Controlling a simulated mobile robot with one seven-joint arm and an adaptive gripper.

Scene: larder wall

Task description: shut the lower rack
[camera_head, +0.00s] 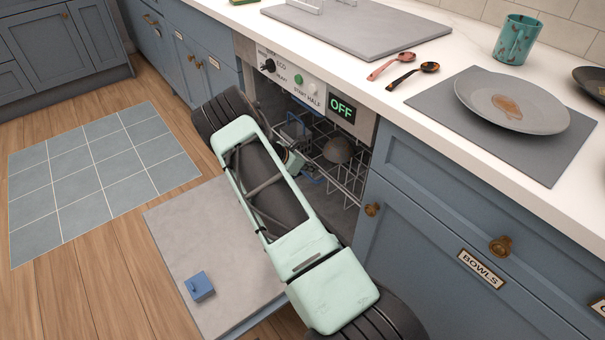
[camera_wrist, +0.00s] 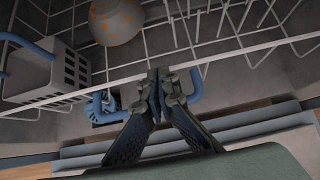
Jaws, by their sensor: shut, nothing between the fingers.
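The lower rack (camera_head: 352,181) is a white wire basket inside the open dishwasher, partly hidden by my arm in the head view. In the wrist view its front rail (camera_wrist: 225,52) runs across the picture. My gripper (camera_wrist: 158,78) is shut and empty, its fingertips at the front rail, between two blue pieces that look like a handle (camera_wrist: 196,84). I cannot tell whether the fingertips touch the rail. The gripper is mostly hidden by my arm in the head view. A spotted bowl (camera_wrist: 115,20) and a grey slotted basket (camera_wrist: 45,76) are in the rack.
The dishwasher door (camera_head: 178,232) lies open and low, with a small blue block (camera_head: 199,286) on it. The counter (camera_head: 440,75) above holds spoons, a plate (camera_head: 512,103) and a teal mug (camera_head: 517,40). Free floor and a tiled mat (camera_head: 95,175) are at left.

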